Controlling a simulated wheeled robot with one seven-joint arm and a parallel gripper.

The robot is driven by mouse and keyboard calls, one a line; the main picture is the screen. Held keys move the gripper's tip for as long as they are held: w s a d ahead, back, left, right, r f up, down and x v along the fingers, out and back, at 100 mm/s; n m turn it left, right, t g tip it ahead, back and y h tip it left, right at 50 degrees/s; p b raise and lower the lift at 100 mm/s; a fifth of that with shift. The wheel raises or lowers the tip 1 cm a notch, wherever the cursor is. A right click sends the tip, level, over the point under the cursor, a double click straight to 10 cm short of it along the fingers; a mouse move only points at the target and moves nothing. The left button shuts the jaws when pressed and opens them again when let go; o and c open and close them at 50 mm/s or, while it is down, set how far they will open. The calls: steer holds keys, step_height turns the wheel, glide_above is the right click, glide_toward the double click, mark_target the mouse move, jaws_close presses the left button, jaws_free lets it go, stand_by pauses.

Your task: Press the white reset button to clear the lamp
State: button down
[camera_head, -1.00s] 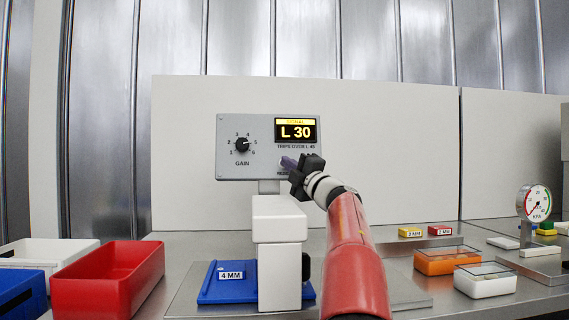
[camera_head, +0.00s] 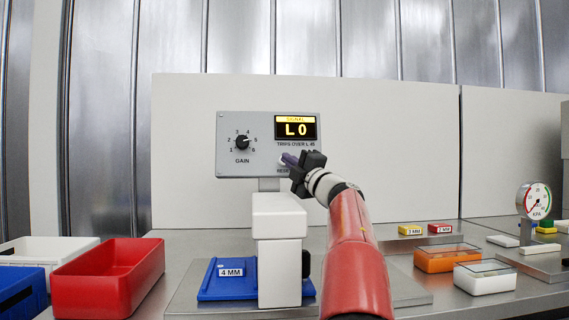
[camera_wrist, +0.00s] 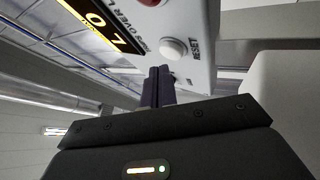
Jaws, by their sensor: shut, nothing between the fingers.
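The grey control panel (camera_head: 262,184) stands upright in the head view, with a yellow display (camera_head: 295,128) reading "L 0". In the wrist view the round white reset button (camera_wrist: 172,48) sits beside the label RESET. A dull red lamp (camera_wrist: 151,2) is cut off by the top edge there; it does not look brightly lit. My gripper (camera_head: 286,159) is shut and empty at the panel's lower right and covers most of the button area in the head view. In the wrist view its dark fingertips (camera_wrist: 158,70) are close to the button and appear just apart from it.
A black gain knob (camera_head: 242,143) is on the panel's left. A white block-shaped fixture (camera_head: 280,245) stands below the panel, by a blue tray (camera_head: 222,291). A red bin (camera_head: 110,278) is at left. Orange (camera_head: 446,260) and white boxes (camera_head: 484,279) and a gauge (camera_head: 537,200) are at right.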

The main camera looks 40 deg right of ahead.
steer(key=shift+s, duration=0.1)
steer(key=shift+s+a+r+b, duration=0.2)
steer(key=shift+s+a+b, duration=0.35)
steer(key=shift+s, duration=0.45)
steer(key=shift+s+a+r+b, duration=0.2)
steer(key=shift+s+a+b, duration=0.15)
steer(key=shift+s+a, duration=0.55)
steer(key=shift+s+d, duration=0.1)
steer(key=shift+d, duration=0.05)
steer(key=shift+s, duration=0.1)
